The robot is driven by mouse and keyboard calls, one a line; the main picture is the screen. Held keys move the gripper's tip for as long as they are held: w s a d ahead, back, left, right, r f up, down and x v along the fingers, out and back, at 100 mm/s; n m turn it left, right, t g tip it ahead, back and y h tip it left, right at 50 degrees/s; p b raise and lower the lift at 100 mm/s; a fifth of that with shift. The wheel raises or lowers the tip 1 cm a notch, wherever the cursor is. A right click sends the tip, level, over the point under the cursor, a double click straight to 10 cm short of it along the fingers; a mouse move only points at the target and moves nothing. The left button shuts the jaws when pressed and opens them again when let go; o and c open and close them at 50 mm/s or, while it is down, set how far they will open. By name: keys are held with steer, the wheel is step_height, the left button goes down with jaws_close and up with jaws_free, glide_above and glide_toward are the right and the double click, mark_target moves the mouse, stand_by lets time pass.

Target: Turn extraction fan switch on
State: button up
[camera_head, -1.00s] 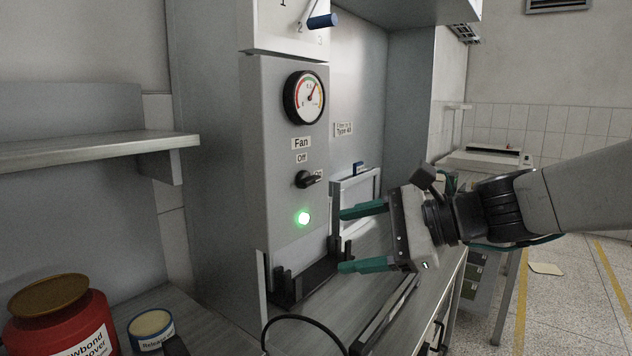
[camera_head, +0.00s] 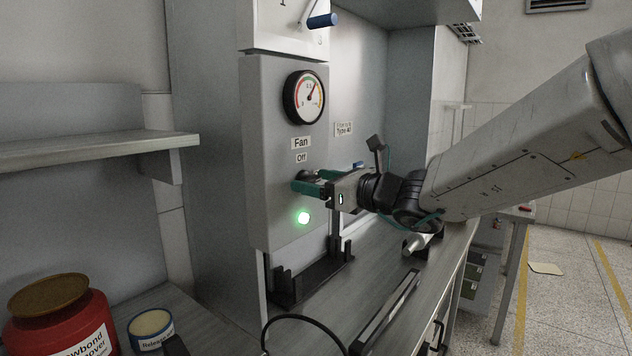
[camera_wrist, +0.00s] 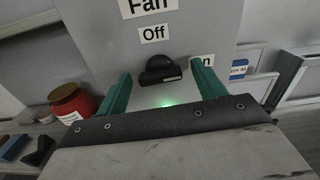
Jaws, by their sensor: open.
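The black fan switch knob (camera_wrist: 160,70) sits on the grey control panel (camera_head: 285,90), below the "Fan" label (camera_head: 301,142) and the "Off" label (camera_head: 301,157). In the wrist view the knob's bar lies roughly crosswise, its marked end toward the partly hidden "On" label (camera_wrist: 203,61). A green light (camera_head: 303,218) glows below it. My gripper (camera_wrist: 164,82) is open, with one green finger on each side of the knob; I cannot tell whether they touch it. In the head view the fingers (camera_head: 306,182) reach the panel and partly hide the knob.
A round gauge (camera_head: 304,97) and a blue-handled lever (camera_head: 322,21) are above the knob. A black bracket (camera_head: 290,287) stands on the bench below. A red jar (camera_head: 62,325) and a small tin (camera_head: 150,329) are at the lower left. A shelf (camera_head: 100,149) juts out at the left.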

steer(key=shift+w+a, duration=0.1)
steer(key=shift+a, duration=0.1)
steer(key=c, duration=1)
steer(key=shift+m, duration=0.5)
steer(key=o, duration=1)
steer(key=shift+d, duration=0.15)
